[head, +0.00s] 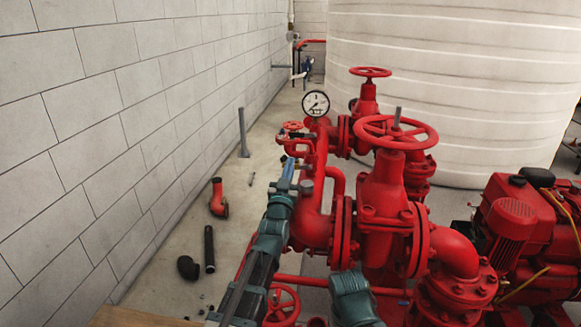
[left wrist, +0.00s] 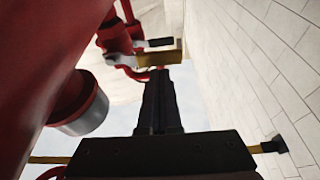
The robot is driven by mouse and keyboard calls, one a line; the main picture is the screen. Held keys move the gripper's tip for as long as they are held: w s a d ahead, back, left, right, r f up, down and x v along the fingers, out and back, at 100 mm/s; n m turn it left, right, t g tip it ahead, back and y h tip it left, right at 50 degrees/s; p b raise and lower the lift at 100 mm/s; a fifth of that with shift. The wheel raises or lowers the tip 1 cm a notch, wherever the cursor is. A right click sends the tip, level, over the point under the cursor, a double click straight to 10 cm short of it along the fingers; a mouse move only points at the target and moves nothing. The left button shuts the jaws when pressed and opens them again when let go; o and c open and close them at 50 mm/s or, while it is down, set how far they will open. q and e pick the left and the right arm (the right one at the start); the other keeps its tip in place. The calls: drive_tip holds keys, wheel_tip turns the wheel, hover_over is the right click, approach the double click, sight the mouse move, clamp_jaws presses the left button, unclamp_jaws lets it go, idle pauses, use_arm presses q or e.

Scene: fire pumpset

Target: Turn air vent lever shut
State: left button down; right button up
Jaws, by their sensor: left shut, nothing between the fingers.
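My left gripper (head: 289,171) reaches up beside the red pipework, to the left of the upright red pipe. In the left wrist view its dark fingers (left wrist: 160,98) are together with nothing between them. Just beyond their tips is a small fitting with a brass-coloured body (left wrist: 150,58). A slim metal lever with a black grip (left wrist: 155,42) seems to be part of it; this looks like the air vent lever. I cannot tell if the fingertips touch it. In the head view the lever is too small or hidden to make out.
A large red valve (head: 395,133) with a handwheel stands right of my left arm. A pressure gauge (head: 315,103) and small red handwheel (head: 292,126) are near the gripper. A block wall (head: 120,120) is at left. Loose pipe pieces (head: 209,248) lie on the floor.

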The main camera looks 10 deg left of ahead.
drive_tip(key=shift+f+b, duration=0.6)
drive_tip(key=shift+r, duration=0.15)
